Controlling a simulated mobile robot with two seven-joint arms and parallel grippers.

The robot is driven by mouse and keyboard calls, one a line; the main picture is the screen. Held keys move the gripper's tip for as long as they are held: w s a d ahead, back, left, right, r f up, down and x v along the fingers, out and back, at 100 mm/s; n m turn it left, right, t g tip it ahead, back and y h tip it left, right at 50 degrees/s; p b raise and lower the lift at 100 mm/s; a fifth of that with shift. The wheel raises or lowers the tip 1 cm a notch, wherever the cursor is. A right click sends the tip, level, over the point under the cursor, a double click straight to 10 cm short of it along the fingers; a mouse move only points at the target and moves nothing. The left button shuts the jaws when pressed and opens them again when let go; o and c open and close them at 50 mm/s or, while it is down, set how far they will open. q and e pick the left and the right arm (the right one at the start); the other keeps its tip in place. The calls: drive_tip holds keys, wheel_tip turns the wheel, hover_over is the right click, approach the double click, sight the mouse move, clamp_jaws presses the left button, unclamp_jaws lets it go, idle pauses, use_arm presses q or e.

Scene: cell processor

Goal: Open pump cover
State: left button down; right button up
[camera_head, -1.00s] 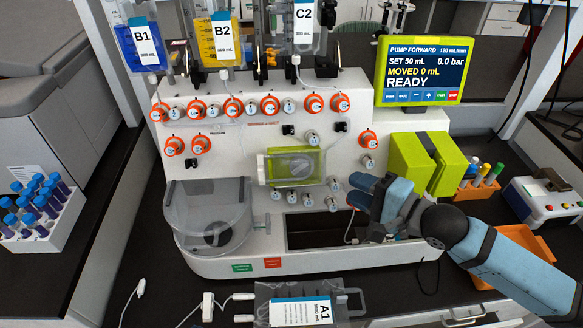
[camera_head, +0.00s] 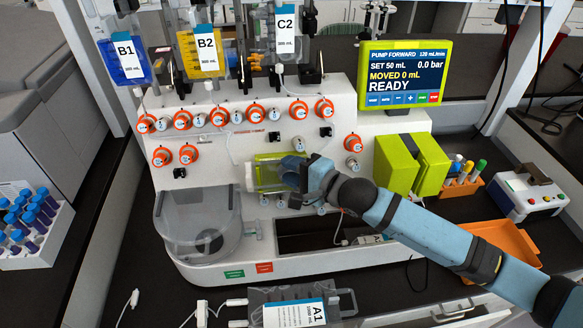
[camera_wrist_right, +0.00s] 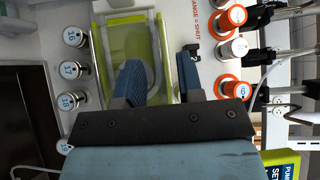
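The pump cover (camera_head: 266,175) is a clear cover over a lime-green pump on the front of the white machine. It looks shut, and my gripper hides its right part. In the right wrist view the clear cover (camera_wrist_right: 128,42) lies inside a green frame (camera_wrist_right: 162,62). My right gripper (camera_head: 290,172) is at the cover's right end. In the wrist view its two blue fingers (camera_wrist_right: 160,72) are apart, one in front of the cover and the other beyond the frame's right edge. I cannot tell whether they touch it. My left gripper is not in view.
Orange-ringed valve knobs (camera_head: 219,117) sit above the pump, and knobs (camera_wrist_right: 70,69) stand close to it in the wrist view. A lime-green block (camera_head: 412,163) and the display (camera_head: 404,73) stand to the right. A clear round vessel (camera_head: 199,222) is at the lower left.

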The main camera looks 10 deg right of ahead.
clamp_jaws()
drive_tip(key=shift+s+f+t, duration=0.1)
drive_tip(key=shift+t, duration=0.2)
drive_tip(key=shift+s+f+n+y+b, duration=0.2)
drive_tip(key=shift+s+n+y+b, duration=0.15)
drive_tip(key=shift+n+b, duration=0.1)
drive_tip(key=shift+s+f+n+t+y+b, duration=0.3)
drive_tip(key=shift+s+n+t+y+b, duration=0.25)
drive_tip(key=shift+n+b, duration=0.25)
drive_tip(key=shift+s+f+n+t+y+b, duration=0.35)
drive_tip(key=shift+s+n+y+b, duration=0.3)
drive_tip(key=shift+b, duration=0.3)
drive_tip(key=shift+s+f+n+t+y+b, duration=0.3)
drive_tip(key=shift+s+n+t+y+b, duration=0.15)
drive_tip(key=shift+s+n+b, duration=0.3)
drive_tip(key=shift+w, duration=0.1)
